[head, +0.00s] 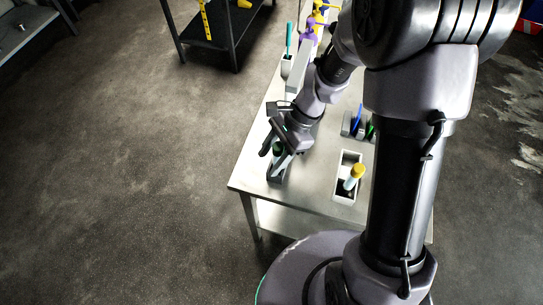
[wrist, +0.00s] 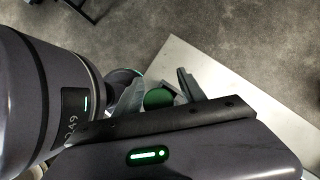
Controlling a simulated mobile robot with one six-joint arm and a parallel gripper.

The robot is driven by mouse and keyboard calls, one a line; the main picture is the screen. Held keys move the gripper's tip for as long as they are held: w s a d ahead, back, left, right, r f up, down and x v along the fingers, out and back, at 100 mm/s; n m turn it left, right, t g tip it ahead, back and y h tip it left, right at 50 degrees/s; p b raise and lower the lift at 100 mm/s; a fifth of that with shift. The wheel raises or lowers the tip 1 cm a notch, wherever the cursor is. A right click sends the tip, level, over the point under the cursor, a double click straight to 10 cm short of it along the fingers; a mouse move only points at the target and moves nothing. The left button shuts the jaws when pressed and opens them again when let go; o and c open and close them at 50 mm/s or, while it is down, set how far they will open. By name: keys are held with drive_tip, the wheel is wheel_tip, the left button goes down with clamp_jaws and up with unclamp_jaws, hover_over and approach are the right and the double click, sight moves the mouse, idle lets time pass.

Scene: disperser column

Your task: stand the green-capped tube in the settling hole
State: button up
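The green-capped tube shows mainly as its round dark green cap (wrist: 158,98) in the wrist view. In the head view the green cap (head: 278,149) is partly covered by my fingers, and the tube's body is hidden. A dark grey block (head: 276,174) stands right below it near the table's left edge. My gripper (head: 275,150) is over this spot, with one finger on each side of the cap; in the wrist view the fingers (wrist: 162,92) are spread, with a gap on the right side. I cannot tell which hole is the settling hole.
A yellow-capped tube (head: 355,172) leans in a pale tray (head: 346,199) on the metal table (head: 310,190). A small grey rack (head: 347,123) with blue and green items stands behind. Purple and yellow bottles (head: 308,32) stand at the far end. The table's front left corner is bare.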

drive_tip(key=p+v, duration=0.5)
drive_tip(key=v, duration=0.7)
drive_tip(key=s+d+r+n+t+h, duration=0.2)
drive_tip(key=s+r+n+t, duration=0.6)
drive_tip(key=s+r, duration=0.5)
wheel_tip(320, 180, up, 4)
drive_tip(key=shift+d+f+n+h, duration=0.15)
drive_tip(key=shift+d+n+h, duration=0.2)
drive_tip(key=shift+h, duration=0.35)
drive_tip(key=shift+s+f, duration=0.1)
wheel_tip(320, 180, down, 9)
drive_tip(key=b, duration=0.9)
